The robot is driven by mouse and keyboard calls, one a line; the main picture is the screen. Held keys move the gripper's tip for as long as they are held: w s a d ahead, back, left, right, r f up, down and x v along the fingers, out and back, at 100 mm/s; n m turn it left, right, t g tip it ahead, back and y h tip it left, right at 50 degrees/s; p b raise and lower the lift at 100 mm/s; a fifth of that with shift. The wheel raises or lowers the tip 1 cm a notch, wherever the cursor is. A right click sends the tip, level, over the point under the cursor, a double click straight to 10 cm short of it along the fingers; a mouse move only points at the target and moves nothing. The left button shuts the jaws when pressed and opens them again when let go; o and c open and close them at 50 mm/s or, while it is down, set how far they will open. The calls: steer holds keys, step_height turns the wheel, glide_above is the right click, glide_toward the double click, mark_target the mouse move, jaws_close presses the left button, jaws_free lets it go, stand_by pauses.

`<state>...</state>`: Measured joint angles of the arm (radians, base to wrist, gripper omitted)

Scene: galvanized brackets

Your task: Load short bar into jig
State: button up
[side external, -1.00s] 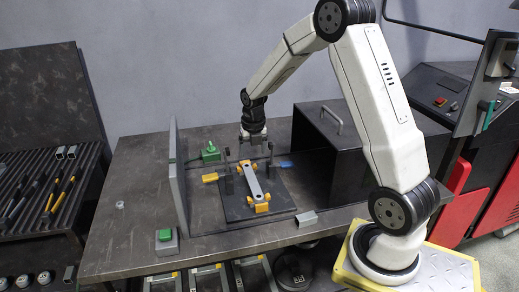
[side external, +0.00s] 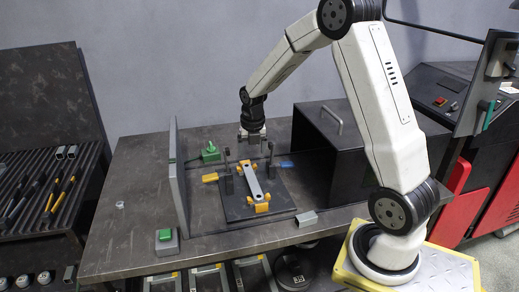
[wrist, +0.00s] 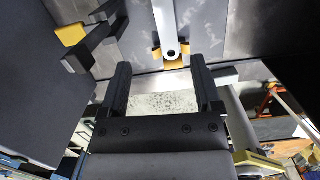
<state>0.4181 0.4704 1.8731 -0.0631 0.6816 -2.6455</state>
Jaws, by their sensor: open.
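A light grey flat bar (side external: 254,182) lies in the jig (side external: 232,211), a dark plate with yellow supports (side external: 262,208) and dark upright clamps. I cannot tell for sure whether this is the short bar. Its near end, with a round hole, shows in the wrist view (wrist: 171,40) above a yellow support (wrist: 174,64). My gripper (side external: 252,139) is above the far end of the jig, apart from the bar. In the wrist view my two dark fingers (wrist: 159,88) are spread with nothing between them.
A grey upright panel (side external: 179,180) stands left of the jig, and a dark box (side external: 335,150) with a handle stands right. A short metal channel piece (side external: 307,218) lies near the table's front edge. A green-button box (side external: 166,241) sits at front left. The left tabletop (side external: 135,180) is mostly clear.

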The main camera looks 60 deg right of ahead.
steer(key=s+a+m, duration=0.6)
steer(key=a+m, duration=0.3)
steer(key=m, duration=0.4)
steer(key=s+a+m+t+y, duration=0.1)
steer(key=s+a+m, duration=0.6)
steer(key=a+m, duration=0.3)
steer(key=shift+s+m+t, duration=0.15)
steer(key=shift+m+t, duration=0.15)
steer(key=shift+m, duration=1.2)
steer(key=shift+c, duration=0.2)
